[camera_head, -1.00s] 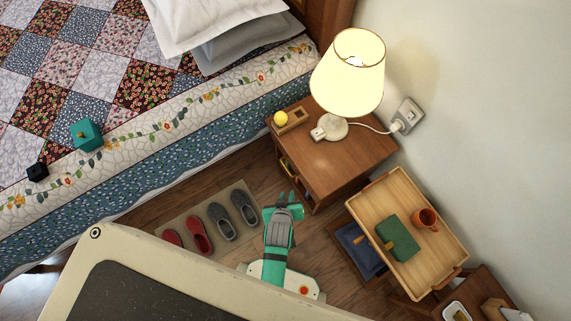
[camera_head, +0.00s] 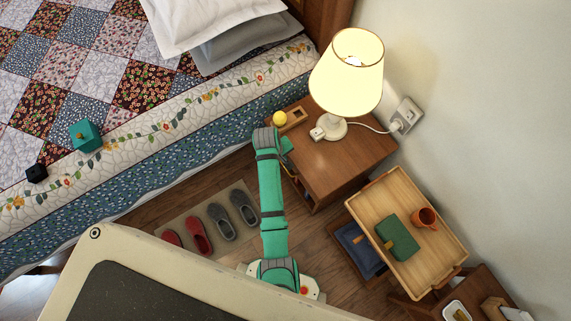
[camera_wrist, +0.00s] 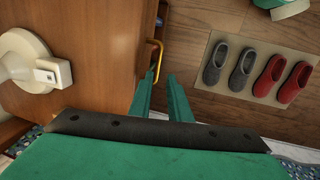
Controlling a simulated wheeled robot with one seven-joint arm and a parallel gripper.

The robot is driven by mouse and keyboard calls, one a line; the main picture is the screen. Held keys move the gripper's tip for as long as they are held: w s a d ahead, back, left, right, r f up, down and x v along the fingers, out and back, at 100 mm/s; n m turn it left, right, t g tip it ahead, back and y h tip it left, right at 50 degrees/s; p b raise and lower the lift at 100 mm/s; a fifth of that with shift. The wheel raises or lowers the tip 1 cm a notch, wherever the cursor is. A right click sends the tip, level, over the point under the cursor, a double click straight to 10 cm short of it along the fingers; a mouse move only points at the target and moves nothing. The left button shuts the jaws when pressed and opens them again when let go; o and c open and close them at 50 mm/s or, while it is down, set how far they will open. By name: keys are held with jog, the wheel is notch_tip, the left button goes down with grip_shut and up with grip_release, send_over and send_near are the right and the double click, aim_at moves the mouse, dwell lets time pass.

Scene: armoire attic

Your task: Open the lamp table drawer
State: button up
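The lamp table (camera_head: 345,155) stands between the bed and the wall, with its front toward the lower left. In the wrist view its brown top (camera_wrist: 95,55) fills the left, and a brass bar handle (camera_wrist: 155,58) stands out along its front edge. I cannot tell whether the drawer is shut. In the head view my gripper (camera_head: 287,146) is partly hidden behind my wrist at the table's front edge.
A lit lamp (camera_head: 346,75) and a small wooden tray with a yellow ball (camera_head: 280,118) are on the tabletop. Grey and red slippers (camera_head: 220,222) lie on a floor mat. The bed (camera_head: 130,110) is at left; a tray stand (camera_head: 440,235) is at right.

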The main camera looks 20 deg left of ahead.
jog(key=shift+w+d+f, duration=0.25)
jog(key=shift+w+f, duration=0.05)
jog(key=shift+f, duration=1.25)
jog(key=shift+w+d+f, duration=0.2)
jog(key=shift+w+f, duration=0.05)
jog(key=shift+f, duration=1.35)
jog(key=shift+w+d+f, duration=0.25)
jog(key=shift+w+f, duration=0.05)
jog(key=shift+f, duration=1.25)
jog(key=shift+c, duration=0.3)
jog(key=shift+d, duration=0.1)
grip_shut()
